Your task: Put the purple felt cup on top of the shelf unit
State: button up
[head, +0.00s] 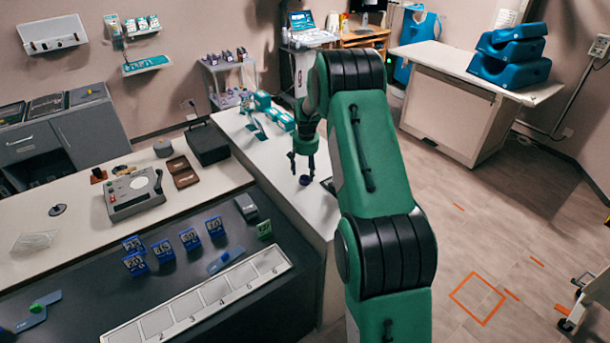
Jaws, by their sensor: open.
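A small dark purple cup (305,180) sits on the white counter (284,188), left of my green arm. My gripper (303,168) points down just above it, with its dark fingers apart and nothing visible between them. I cannot tell from this view whether the fingertips touch the cup. A grey shelf unit (217,98) with small bottles or boxes on it stands against the back wall, behind and left of my gripper.
Teal boxes (263,100) and a small stand occupy the far end of the white counter. A black case (207,145) lies to the left. A numbered tray (205,303) and blue number tags lie on the dark counter. The floor at right is largely open.

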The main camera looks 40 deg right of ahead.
aim_at(305, 184)
notch_tip(305, 184, up, 8)
jog(key=s, duration=0.1)
jog(key=shift+a+p, duration=0.25)
jog(key=shift+p, duration=0.2)
jog(key=shift+r, duration=0.1)
jog(key=s+a+r+n+t, duration=0.1)
jog(key=s+a+r+n, duration=0.1)
jog(key=s+a+r, duration=0.8)
jog(key=s+a+r+n+t, duration=0.1)
jog(key=s+a+r, duration=0.6)
jog(key=a+r, duration=0.7)
jog(key=s+a+n, duration=0.1)
jog(key=s+a, duration=0.3)
jog(key=s, duration=0.5)
jog(key=s+a+r+n+t, duration=0.1)
jog(key=s+a, duration=0.4)
jog(key=s, duration=0.5)
jog(key=s+a+r+n+t, duration=0.1)
jog(key=s+a, duration=0.3)
jog(key=s, duration=0.6)
jog(key=shift+a+r+y, duration=0.15)
jog(key=shift+y, duration=0.15)
